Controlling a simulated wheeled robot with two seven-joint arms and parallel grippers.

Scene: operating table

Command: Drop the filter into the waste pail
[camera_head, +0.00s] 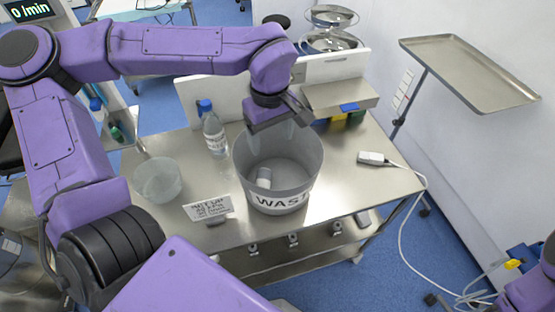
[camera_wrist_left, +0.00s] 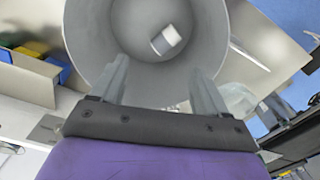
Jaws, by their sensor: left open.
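The waste pail (camera_head: 309,158) is a grey bucket with a "WASTE" label, standing on the steel table. The filter (camera_head: 264,177), a small whitish cylinder, lies inside the pail on its floor. It also shows in the left wrist view (camera_wrist_left: 166,40), resting off the middle of the pail bottom. My left gripper (camera_head: 272,138) is above the back part of the pail mouth, pointing down. In the left wrist view its two fingers (camera_wrist_left: 158,88) are spread apart with nothing between them. My right gripper is not in view; only a part of my right arm shows at the lower right.
A clear bowl (camera_head: 158,180), a blue-capped bottle (camera_head: 214,133) and a printed sign (camera_head: 209,208) stand left of the pail. A white corded device (camera_head: 374,158) lies to the right. A raised shelf (camera_head: 339,94) with coloured boxes is behind. The table's right side is mostly clear.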

